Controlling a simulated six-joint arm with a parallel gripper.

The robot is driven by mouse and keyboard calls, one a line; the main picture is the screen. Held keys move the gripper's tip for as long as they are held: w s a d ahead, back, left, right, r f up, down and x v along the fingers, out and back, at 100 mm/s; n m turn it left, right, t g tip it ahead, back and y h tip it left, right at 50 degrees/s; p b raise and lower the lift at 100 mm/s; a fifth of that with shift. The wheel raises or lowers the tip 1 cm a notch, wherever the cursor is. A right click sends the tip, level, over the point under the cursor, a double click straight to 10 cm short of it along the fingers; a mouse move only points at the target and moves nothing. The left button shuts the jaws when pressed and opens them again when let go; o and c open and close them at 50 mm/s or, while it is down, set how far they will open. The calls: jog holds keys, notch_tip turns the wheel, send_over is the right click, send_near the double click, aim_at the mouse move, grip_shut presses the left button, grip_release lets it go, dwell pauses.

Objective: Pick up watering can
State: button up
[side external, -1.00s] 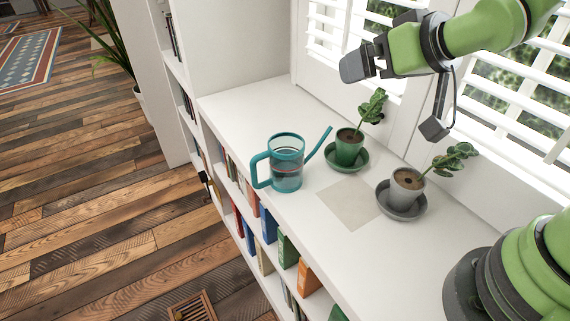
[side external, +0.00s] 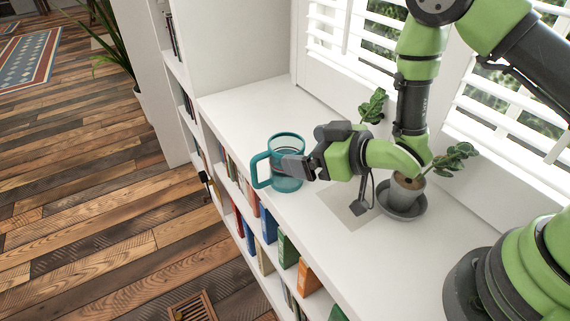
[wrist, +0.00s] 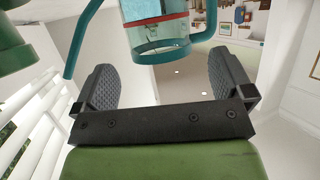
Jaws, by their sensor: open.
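The watering can (side external: 287,178) is teal with a clear body and stands upright on the white shelf top (side external: 245,110). Its loop handle points left in the side view, and its spout is hidden there behind my gripper. My gripper (side external: 298,168) is low at the can's right side, and a finger overlaps the body in that view. In the wrist view the can (wrist: 160,30) is beyond the fingers, roughly centred between them, with its spout at left and handle at right. There my gripper (wrist: 163,85) is open, with nothing between the pads.
A green potted plant (side external: 373,106) stands behind my gripper, mostly hidden. A grey potted plant (side external: 404,190) on a saucer stands close to my forearm. Window blinds (side external: 340,35) line the back. The shelf's front edge drops to books below; the shelf's far left end is clear.

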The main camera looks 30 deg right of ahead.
aim_at(274, 145)
jog(key=shift+x, duration=2.9)
jog(key=shift+c, duration=0.3)
jog(key=c, duration=1.1)
jog(key=shift+c, duration=0.6)
jog(key=shift+r, duration=0.2)
